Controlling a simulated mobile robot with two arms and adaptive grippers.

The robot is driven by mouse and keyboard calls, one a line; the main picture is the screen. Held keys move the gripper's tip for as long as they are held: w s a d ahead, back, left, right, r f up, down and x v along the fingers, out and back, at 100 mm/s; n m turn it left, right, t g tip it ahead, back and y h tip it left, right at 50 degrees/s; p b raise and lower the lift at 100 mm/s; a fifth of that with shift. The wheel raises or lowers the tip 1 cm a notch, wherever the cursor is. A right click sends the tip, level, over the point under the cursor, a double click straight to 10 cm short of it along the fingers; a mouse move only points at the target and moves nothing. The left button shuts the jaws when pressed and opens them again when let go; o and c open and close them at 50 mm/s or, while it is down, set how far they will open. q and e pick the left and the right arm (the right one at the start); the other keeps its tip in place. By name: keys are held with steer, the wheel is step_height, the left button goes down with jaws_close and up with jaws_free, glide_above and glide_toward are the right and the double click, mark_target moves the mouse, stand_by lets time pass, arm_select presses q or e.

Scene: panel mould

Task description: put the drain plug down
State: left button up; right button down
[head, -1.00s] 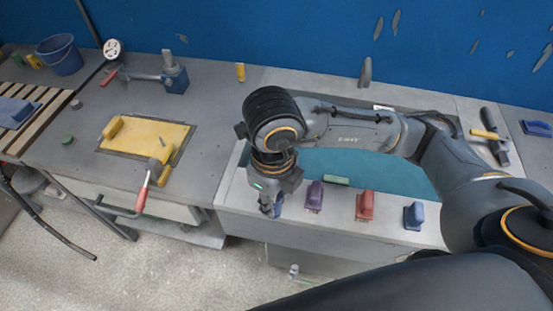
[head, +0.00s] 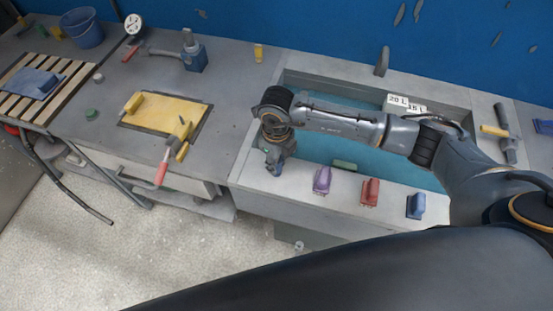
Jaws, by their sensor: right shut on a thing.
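My right gripper (head: 275,167) points down at the left end of the near rim of the water trough (head: 255,190). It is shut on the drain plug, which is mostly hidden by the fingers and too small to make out. A small bluish patch shows at the fingertips; I cannot tell whether it is the plug or part of the gripper. I cannot tell whether the plug touches the rim. My left gripper is not in view.
Purple (head: 322,181), red (head: 370,192) and blue (head: 415,206) handled tools stand along the rim to the right. A green block (head: 344,165) is beyond them.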

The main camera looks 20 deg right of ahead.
steer(key=shift+f, duration=0.1)
steer(key=shift+f, duration=0.15)
steer(key=c, duration=1.5)
jaws_free()
steer(key=shift+b, duration=0.3)
steer(key=shift+c, duration=0.2)
steer(key=o, duration=0.4)
steer(key=shift+o, duration=0.2)
steer(key=shift+r+p, duration=0.3)
steer(key=shift+p, duration=0.05)
step_height(320, 180, up, 10)
steer(key=b, duration=0.2)
steer(key=shift+r+b, duration=0.2)
steer(key=shift+b, duration=0.2)
steer(key=shift+r, duration=0.7)
